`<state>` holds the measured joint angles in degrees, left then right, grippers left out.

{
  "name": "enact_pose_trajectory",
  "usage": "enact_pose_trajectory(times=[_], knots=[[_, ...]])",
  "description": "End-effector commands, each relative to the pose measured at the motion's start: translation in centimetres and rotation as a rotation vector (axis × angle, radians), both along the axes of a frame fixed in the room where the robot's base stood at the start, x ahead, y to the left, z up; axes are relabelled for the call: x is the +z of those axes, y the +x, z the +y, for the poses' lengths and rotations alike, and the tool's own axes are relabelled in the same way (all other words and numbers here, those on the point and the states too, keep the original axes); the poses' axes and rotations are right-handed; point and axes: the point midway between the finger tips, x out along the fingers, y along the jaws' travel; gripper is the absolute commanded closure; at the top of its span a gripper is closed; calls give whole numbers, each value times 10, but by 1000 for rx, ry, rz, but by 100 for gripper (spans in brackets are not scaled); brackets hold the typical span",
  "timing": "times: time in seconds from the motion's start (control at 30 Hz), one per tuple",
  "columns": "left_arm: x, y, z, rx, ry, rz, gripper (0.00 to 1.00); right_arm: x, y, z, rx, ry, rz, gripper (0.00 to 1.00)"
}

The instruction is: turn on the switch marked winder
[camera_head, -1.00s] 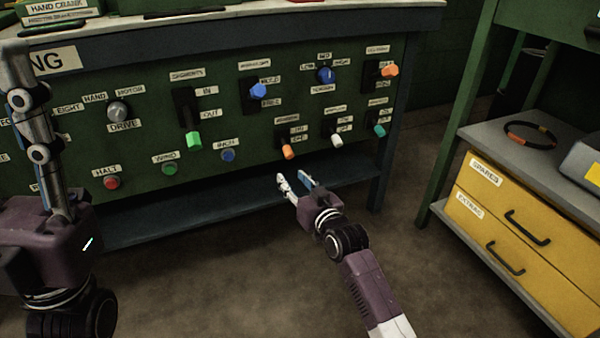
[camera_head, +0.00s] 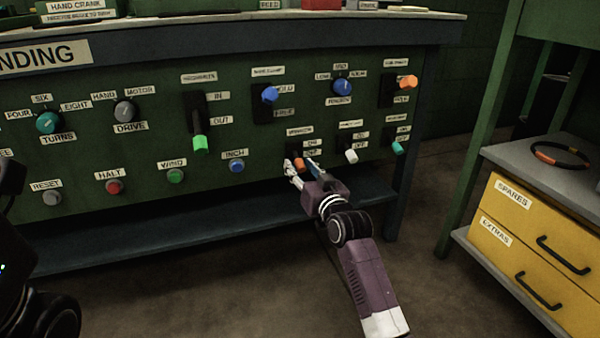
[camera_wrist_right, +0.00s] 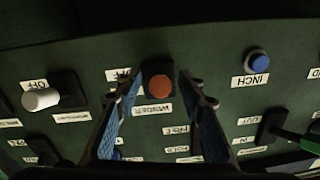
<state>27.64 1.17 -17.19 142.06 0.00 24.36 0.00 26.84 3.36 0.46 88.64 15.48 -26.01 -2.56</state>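The winder switch (camera_head: 299,162) has an orange-tipped lever on a dark plate, low on the green panel, with its tip down beside the lower label. In the right wrist view, which shows the panel upside down, its round orange end (camera_wrist_right: 160,86) sits above the WINDER label. My right gripper (camera_head: 302,166) is at this switch in the head view. In the right wrist view my right gripper (camera_wrist_right: 161,80) is open, with one blue-padded finger on each side of the lever and gaps between. Whether the fingertips touch the panel is unclear. My left gripper is out of view.
A white-tipped switch (camera_head: 351,156) stands just right, and a teal one (camera_head: 397,148) farther right. A blue INCH button (camera_head: 237,166) is to the left. A lower shelf (camera_head: 200,222) runs beneath the panel. Yellow drawers (camera_head: 525,250) stand at the right.

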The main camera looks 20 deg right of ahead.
Motion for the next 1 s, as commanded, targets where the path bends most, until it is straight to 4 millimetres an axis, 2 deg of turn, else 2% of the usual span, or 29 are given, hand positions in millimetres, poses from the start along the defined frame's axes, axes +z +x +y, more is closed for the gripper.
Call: enact_pose_trajectory(times=[0.37,0.7,1.0], knots=[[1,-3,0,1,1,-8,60,0,4,1,0,0,1,65],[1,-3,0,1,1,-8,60,0,4,0,0,0,1,100],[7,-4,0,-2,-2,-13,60,3,4,0,0,-1,10,100]])
